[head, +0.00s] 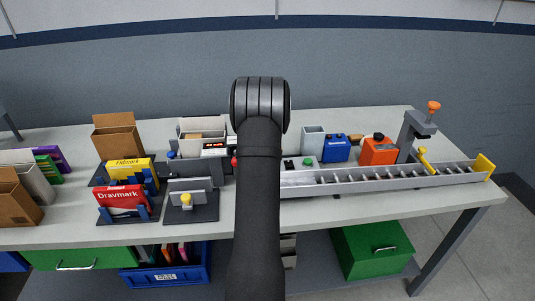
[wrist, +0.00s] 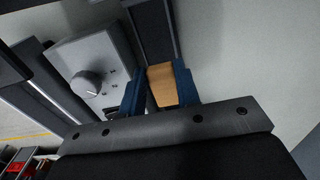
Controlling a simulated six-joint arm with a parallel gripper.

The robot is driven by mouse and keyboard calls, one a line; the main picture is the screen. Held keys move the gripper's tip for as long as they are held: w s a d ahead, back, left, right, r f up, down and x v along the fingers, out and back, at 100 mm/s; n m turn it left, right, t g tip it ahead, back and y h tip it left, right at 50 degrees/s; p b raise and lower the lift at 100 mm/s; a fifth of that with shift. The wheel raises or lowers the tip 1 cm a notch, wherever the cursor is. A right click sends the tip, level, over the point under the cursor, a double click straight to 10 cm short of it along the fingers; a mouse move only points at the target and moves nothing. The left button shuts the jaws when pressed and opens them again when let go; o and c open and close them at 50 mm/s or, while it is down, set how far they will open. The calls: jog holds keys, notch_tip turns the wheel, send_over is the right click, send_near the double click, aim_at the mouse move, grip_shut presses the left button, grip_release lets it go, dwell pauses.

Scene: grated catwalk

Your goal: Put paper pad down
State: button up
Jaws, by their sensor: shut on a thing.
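My gripper (wrist: 161,90) shows in the wrist view as two blue fingertips on a dark bar. They are shut on a small tan block, which I take to be the paper pad (wrist: 162,77). A dark grey strip or surface (wrist: 152,28) lies beyond the pad; I cannot tell whether the pad touches it. In the head view my own arm stands in front of the middle of the bench and hides the gripper and the pad.
A grey box with a round dial (wrist: 88,82) is close left of the fingers. On the bench (head: 80,236) are red (head: 122,201) and yellow (head: 130,171) boxes in blue racks, a long divided channel (head: 385,181) and an orange container (head: 379,151). Bare bench shows along the front edge.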

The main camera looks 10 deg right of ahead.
jog(key=shift+f, duration=1.9)
jog(key=shift+f, duration=0.1)
jog(key=o, duration=0.7)
jog(key=shift+c, duration=0.2)
notch_tip(320, 180, up, 12)
jog(key=shift+r, duration=0.15)
